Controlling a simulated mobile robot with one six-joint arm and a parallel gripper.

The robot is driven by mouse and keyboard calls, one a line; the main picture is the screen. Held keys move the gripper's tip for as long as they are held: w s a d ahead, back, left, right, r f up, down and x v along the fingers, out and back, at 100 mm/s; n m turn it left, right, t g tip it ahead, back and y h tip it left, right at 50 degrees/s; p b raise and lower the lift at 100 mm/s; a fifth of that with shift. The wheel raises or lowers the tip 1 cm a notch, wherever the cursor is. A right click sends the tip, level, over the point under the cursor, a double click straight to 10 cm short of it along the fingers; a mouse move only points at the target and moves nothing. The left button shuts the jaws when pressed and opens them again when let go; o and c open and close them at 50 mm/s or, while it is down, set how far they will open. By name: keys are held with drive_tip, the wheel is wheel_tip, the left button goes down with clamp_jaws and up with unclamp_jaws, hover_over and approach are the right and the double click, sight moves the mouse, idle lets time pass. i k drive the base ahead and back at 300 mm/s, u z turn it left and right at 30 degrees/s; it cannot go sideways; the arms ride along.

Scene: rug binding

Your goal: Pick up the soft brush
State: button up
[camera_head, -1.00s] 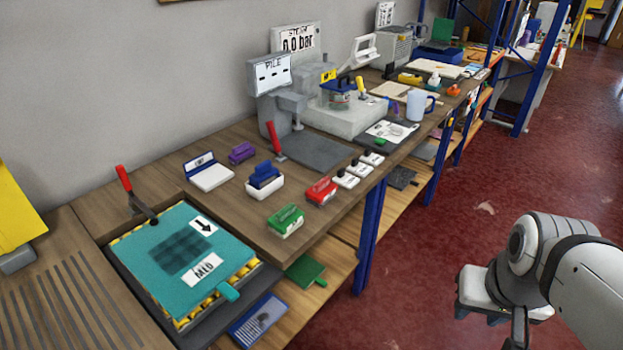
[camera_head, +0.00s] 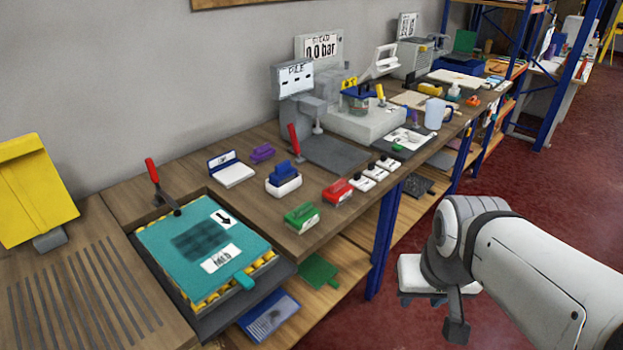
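Several brush-like blocks with coloured handles stand on the wooden bench: a green one (camera_head: 301,217) at the front edge, a red one (camera_head: 338,192) right of it, a blue one (camera_head: 284,181) on a thick white base, and a small purple one (camera_head: 262,153) behind. I cannot tell from this view which is the soft brush. My gripper (camera_head: 440,305) hangs at the lower right, over the red floor and in front of the bench, apart from all of these blocks. Its fingers are partly hidden by my arm, and nothing is visibly held.
A teal pad (camera_head: 189,252) in a yellow-edged frame with a red-handled clamp (camera_head: 157,184) lies at the left. Blue posts (camera_head: 383,240) support the bench; the floor (camera_head: 345,328) is open.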

sight(302, 217)
drive_tip(key=z, duration=0.05)
drive_tip(key=i, duration=0.95)
drive_tip(key=u, duration=0.05)
